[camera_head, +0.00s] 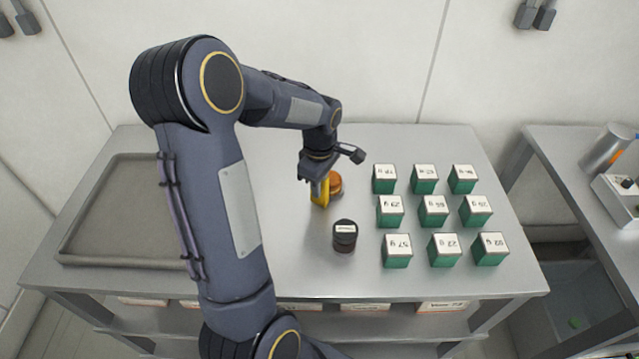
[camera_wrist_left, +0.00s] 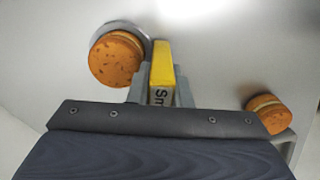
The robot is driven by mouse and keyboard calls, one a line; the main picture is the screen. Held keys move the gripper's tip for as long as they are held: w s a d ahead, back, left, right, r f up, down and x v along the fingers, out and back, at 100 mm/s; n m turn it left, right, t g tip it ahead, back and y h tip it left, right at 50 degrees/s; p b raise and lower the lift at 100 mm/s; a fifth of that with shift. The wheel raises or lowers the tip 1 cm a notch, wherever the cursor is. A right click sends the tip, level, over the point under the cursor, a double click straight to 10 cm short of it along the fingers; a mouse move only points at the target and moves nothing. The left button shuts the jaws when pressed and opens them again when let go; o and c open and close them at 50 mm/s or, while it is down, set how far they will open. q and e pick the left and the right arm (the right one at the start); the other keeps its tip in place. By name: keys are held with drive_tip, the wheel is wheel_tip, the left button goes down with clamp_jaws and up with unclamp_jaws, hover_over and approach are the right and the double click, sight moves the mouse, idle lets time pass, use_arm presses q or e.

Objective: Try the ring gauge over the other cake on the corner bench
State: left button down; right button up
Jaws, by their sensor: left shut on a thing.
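My left gripper (camera_head: 319,180) is shut on the yellow grip of the ring gauge (camera_head: 320,192), which points down at the bench. In the left wrist view the yellow grip (camera_wrist_left: 163,68) stands between the fingers, with part of a label showing. The gauge's grey ring (camera_wrist_left: 146,36) curves around the far side of an orange-brown cake (camera_wrist_left: 115,60), near its base; its near side is hidden. This cake (camera_head: 335,183) also shows beside the gripper in the head view. Another cake (camera_wrist_left: 268,113) sits to the right in the wrist view; I cannot make it out in the head view.
On the corner bench (camera_head: 290,270), a dark lidded jar (camera_head: 345,236) stands in front of the gripper. Several green boxes with white labelled tops (camera_head: 433,208) stand in rows to the right. A grey tray (camera_head: 115,256) lies at left, partly behind my arm. Another bench (camera_head: 570,160) stands at right.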

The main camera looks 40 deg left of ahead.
use_arm(q)
drive_tip(key=shift+r, duration=0.15)
drive_tip(key=shift+r+p, duration=3.7)
drive_tip(key=shift+r, duration=1)
